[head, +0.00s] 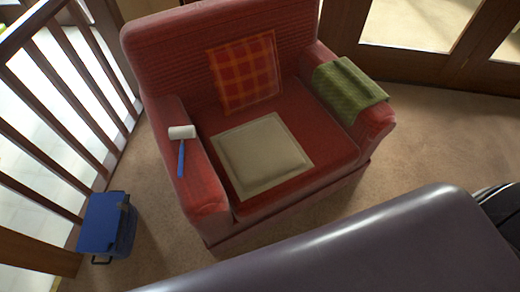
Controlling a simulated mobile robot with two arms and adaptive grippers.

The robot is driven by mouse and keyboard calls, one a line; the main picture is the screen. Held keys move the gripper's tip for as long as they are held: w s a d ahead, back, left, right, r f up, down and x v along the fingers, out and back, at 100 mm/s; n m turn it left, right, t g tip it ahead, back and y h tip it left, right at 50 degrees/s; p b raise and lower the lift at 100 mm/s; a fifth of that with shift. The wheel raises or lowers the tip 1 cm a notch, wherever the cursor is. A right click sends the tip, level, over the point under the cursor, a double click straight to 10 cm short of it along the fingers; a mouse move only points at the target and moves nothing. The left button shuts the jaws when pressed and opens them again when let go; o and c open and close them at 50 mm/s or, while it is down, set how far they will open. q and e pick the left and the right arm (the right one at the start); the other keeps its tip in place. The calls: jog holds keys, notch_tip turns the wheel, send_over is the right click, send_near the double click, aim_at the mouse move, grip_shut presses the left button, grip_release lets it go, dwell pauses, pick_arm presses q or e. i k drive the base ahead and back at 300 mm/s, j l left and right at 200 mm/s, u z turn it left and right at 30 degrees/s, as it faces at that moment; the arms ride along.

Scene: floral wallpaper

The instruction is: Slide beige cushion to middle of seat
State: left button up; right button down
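The beige cushion (261,155) lies flat on the seat of the red armchair (289,183). It is square with a raised border. It sits toward the left and front of the seat, close to the left armrest, and its near corner is by the front edge. Bare red seat shows to its right. Neither of my grippers can be made out in the head view.
A plaid red-orange pillow (244,73) leans on the backrest. A green folded cloth (348,88) lies over the right armrest. A lint roller with a blue handle (181,158) rests on the left armrest. A blue box (104,223) stands on the floor beside the railing (75,80).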

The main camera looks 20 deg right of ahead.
aim_at(259, 155)
jog(key=l+u, duration=0.4)
jog(key=i+l+u, duration=0.1)
jog(key=l+u, duration=0.15)
jog(key=u, duration=0.15)
